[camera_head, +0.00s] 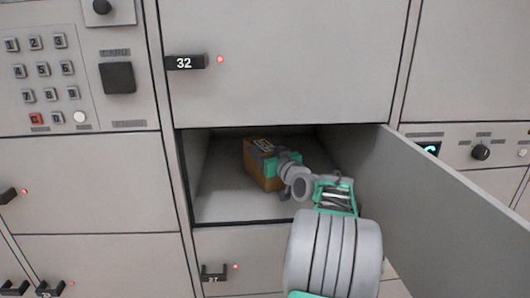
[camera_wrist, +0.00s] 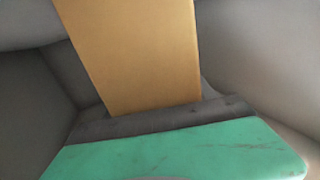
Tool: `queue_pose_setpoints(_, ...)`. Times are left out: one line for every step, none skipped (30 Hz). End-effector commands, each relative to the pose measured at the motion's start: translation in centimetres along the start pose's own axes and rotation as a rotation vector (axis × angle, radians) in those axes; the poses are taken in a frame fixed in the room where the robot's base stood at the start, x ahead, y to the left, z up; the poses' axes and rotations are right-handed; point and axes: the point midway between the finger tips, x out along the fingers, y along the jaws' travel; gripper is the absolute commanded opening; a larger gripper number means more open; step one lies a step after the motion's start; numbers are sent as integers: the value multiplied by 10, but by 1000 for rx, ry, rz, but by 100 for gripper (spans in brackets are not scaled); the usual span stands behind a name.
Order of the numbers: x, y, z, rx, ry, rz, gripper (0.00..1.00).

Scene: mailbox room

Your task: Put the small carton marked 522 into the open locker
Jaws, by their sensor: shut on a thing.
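A small brown carton (camera_head: 254,166) with a dark-printed white label on top is inside the open locker (camera_head: 222,205); I cannot read the number on it. My gripper (camera_head: 275,160) reaches into the locker and is shut on the carton. In the wrist view the carton (camera_wrist: 135,55) rises as a plain tan face behind the dark finger edge and green part of my gripper (camera_wrist: 165,118). Whether the carton's underside touches the locker floor is hard to tell. My gripper hides the carton's right side.
The locker's door (camera_head: 440,210) stands open to the right, close beside my arm. A closed locker marked 32 (camera_head: 285,70) is above, and other closed lockers are at left and below. A keypad panel (camera_head: 45,75) is at upper left. Bare floor shows in the locker left of the carton.

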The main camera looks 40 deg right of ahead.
Motion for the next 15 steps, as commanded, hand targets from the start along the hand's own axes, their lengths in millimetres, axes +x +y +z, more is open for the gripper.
queue_pose_setpoints(0, 0, 1, -1, 2, 0, 0)
queue_pose_setpoints(0, 0, 2, -1, 3, 0, 0)
queue_pose_setpoints(0, 0, 3, -1, 3, 0, 0)
queue_pose_setpoints(0, 0, 3, 0, 0, 0, 66)
queue_pose_setpoints(0, 0, 2, 0, 0, 0, 68)
queue_pose_setpoints(0, 0, 2, 0, 0, 0, 72)
queue_pose_setpoints(0, 0, 2, 0, 0, 0, 74)
queue_pose_setpoints(0, 0, 2, 0, 0, 0, 77)
queue_pose_setpoints(0, 0, 2, 0, 0, 0, 80)
queue_pose_setpoints(0, 0, 2, 0, 0, 0, 82)
queue_pose_setpoints(0, 0, 2, 0, 0, 0, 85)
queue_pose_setpoints(0, 0, 2, 0, 0, 0, 85)
queue_pose_setpoints(0, 0, 2, 0, 0, 0, 85)
queue_pose_setpoints(0, 0, 2, 0, 0, 0, 85)
queue_pose_setpoints(0, 0, 2, 0, 0, 0, 85)
